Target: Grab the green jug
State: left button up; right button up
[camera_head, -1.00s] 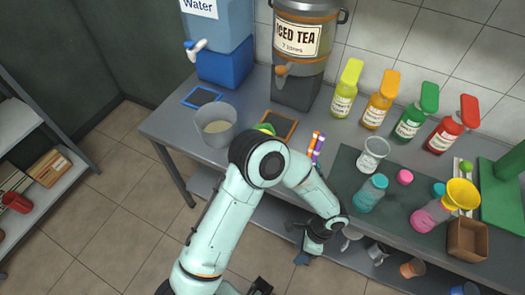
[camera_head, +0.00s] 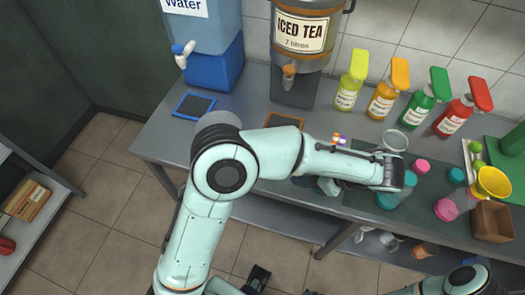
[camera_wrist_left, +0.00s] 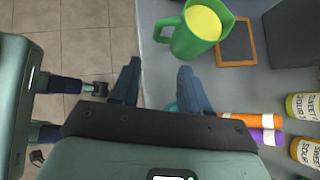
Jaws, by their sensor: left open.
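The green jug (camera_wrist_left: 192,40) stands on the grey counter at the top of the left wrist view. It is filled with something yellow, and its handle sticks out to the left. My left gripper (camera_wrist_left: 159,72) is open and empty. Its two fingers point toward the jug, with a gap between the fingertips and the jug. In the head view my own arm covers the jug, and the fingers are mostly hidden under the forearm. My right gripper cannot be made out; only part of the right arm shows at the lower right.
A dark orange-framed pad (camera_wrist_left: 236,45) lies beside the jug. Orange (camera_wrist_left: 250,120) and purple (camera_wrist_left: 262,137) tubes lie close to the right finger. Syrup bottles (camera_head: 383,92) line the back. The iced tea dispenser (camera_head: 300,50) and blue water dispenser (camera_head: 208,60) stand behind.

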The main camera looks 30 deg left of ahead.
pick_arm(q)
jog(key=x, duration=0.4)
jog(key=b+x, duration=0.1)
jog(key=x, duration=0.8)
jog(key=shift+s+a+f, duration=0.1)
jog(key=shift+s, duration=0.2)
grip_shut()
dwell(0.9)
